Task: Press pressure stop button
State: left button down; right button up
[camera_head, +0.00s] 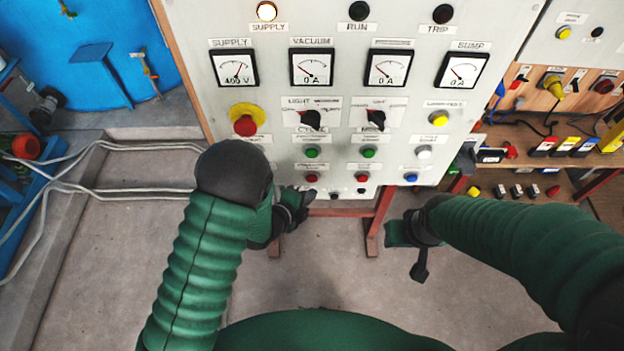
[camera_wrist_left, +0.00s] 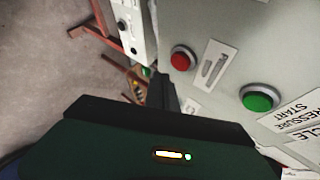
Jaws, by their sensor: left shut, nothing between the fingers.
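The grey control panel (camera_head: 337,130) has two red buttons low on its face. The left red button (camera_head: 311,178) sits below a green button (camera_head: 312,153); the other red button (camera_head: 361,178) is to its right. In the left wrist view a red button (camera_wrist_left: 181,58) shows beside a green button (camera_wrist_left: 258,98) whose nearby label reads "PRESSURE START". The red button's own label is unreadable. My left gripper (camera_head: 299,203) is shut and empty, just below and left of the left red button. My right gripper (camera_head: 412,245) hangs below the panel, right of centre; its jaws are unclear.
A red knob on a yellow base (camera_head: 245,120), gauges and dark selector knobs are higher on the panel. A blue button (camera_head: 410,177) is at its lower right. Red stand legs (camera_head: 378,220) are beneath it. Cables (camera_head: 110,190) lie at left. A wooden shelf is at right.

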pick_arm(q)
jog(key=s, duration=0.3)
jog(key=shift+s, duration=0.35)
dwell(0.4)
jog(key=a+n+g+y+b, duration=0.1)
jog(key=a+n+y+b, duration=0.35)
jog(key=a+n, duration=0.55)
jog(key=s+a+r+n+g+y+b, duration=0.1)
jog(key=s+a+n+g+b, duration=0.1)
jog(key=s+n, duration=0.4)
jog(key=s+a+r+n+g+y+b, duration=0.1)
jog(key=s+a+r+n+g+b, duration=0.1)
jog(key=s+a+n, duration=0.4)
jog(key=s+n+g, duration=0.1)
jog(key=s, duration=0.1)
jog(key=shift+s+a+n+g, duration=0.3)
jog(key=shift+s+a+g, duration=0.05)
jog(key=shift+g, duration=0.05)
jog(key=shift+s+a+r, duration=0.1)
